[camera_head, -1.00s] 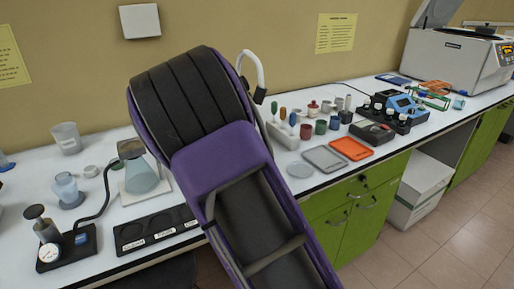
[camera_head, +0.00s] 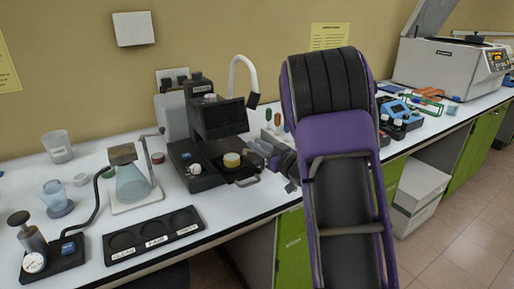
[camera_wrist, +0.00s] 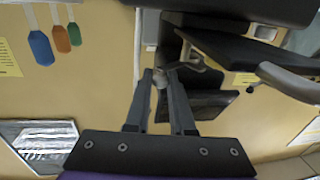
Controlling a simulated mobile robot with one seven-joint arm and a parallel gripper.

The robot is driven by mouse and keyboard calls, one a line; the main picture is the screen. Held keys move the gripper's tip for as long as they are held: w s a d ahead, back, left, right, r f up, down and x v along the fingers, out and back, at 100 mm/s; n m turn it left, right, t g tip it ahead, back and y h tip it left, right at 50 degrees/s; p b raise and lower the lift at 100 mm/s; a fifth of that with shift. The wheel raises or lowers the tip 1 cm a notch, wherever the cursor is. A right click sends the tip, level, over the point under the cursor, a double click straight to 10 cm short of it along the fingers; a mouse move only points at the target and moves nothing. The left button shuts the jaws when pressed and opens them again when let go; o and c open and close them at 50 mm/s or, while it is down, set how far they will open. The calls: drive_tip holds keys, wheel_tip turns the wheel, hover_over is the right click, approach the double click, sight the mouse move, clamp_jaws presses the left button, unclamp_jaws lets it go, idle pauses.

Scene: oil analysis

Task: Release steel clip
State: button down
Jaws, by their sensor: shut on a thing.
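A black instrument with a dark screen (camera_head: 220,118) stands on the bench at centre. A round yellowish piece (camera_head: 232,160) sits on its stage, with a thin metal loop (camera_head: 245,182) at the stage's front. My gripper (camera_wrist: 160,78) is at the instrument's right side, partly hidden by my arm in the head view. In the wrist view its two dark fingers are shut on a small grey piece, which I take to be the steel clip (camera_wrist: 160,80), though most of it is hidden. A bent metal bracket (camera_wrist: 188,62) shows just beyond the fingertips.
A flask (camera_head: 132,184) on a white plate and a black three-place tray (camera_head: 155,238) are left of the instrument. A pump-like device (camera_head: 35,252) stands at far left. A white hose (camera_head: 238,66) arches behind. My arm covers the bench to the right.

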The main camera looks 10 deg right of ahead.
drive_tip(key=shift+w+d+n+g+y, duration=0.1)
drive_tip(key=shift+w+n+g+y, duration=0.2)
drive_tip(key=shift+n+g+y, duration=0.6)
drive_tip(key=shift+w+n+g+y, duration=0.25)
drive_tip(key=shift+n+g+y, duration=0.35)
drive_tip(key=shift+y, duration=0.6)
drive_tip(key=shift+n+y, duration=0.3)
drive_tip(key=c, duration=0.8)
unclamp_jaws()
drive_tip(key=p+v, duration=0.1)
drive_tip(key=v, duration=1.6)
drive_tip(key=shift+s+d+r, duration=0.1)
drive_tip(key=shift+r, duration=0.1)
